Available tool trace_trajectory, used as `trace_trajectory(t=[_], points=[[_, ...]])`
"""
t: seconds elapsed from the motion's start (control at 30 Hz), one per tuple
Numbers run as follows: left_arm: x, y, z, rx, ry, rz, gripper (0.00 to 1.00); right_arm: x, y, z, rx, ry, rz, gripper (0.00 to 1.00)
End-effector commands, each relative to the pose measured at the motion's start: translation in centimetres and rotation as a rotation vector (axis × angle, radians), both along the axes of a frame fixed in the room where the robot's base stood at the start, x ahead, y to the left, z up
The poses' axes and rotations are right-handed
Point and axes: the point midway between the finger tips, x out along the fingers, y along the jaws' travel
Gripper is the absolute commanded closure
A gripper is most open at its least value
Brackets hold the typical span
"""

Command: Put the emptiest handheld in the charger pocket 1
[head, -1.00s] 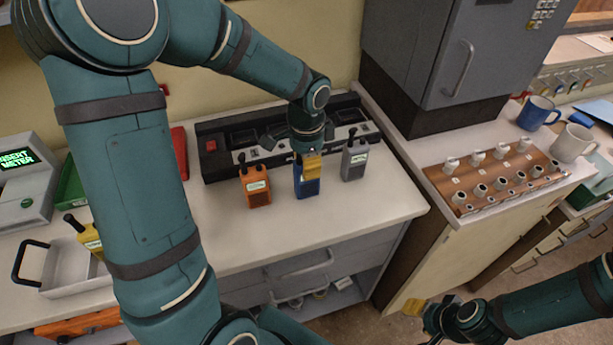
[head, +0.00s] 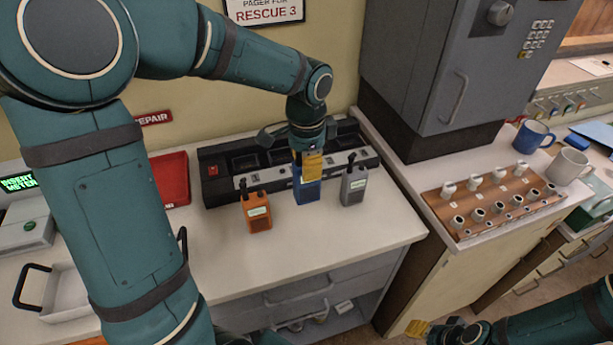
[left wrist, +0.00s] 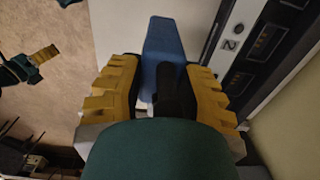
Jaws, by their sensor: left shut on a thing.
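My left gripper (head: 311,166) is shut on the blue handheld (head: 308,191), in front of the charger (head: 218,188) at the back of the counter. In the left wrist view the blue handheld (left wrist: 160,48) sits upright between the yellow fingers, its black antenna pointing toward my wrist.
A grey cabinet (head: 440,60), a wooden panel of knobs (head: 490,200) and two mugs (head: 570,167) stand right. The counter front is clear.

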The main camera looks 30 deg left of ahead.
Motion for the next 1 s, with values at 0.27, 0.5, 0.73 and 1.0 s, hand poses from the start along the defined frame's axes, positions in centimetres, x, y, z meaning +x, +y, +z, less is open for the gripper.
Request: trace_trajectory(t=[0.27, 0.5, 0.73, 1.0], points=[[1.8, 3.5, 3.0, -0.004, 0.002, 0.009, 1.0, 0.2, -0.1, 1.4, -0.001, -0.006, -0.004, 0.53], [4.7, 13.3, 4.2, -0.007, 0.002, 0.012, 1.0, 0.5, -0.2, 3.6, 0.001, -0.014, -0.01, 0.53], [5.1, 21.0, 4.6, -0.003, 0.0, 0.006, 1.0, 0.7, -0.3, 5.0, 0.001, -0.019, -0.013, 0.53], [4.8, 23.5, 2.6, -0.002, 0.002, -0.001, 1.0, 0.8, -0.3, 5.0, 0.001, -0.021, -0.015, 0.53]])
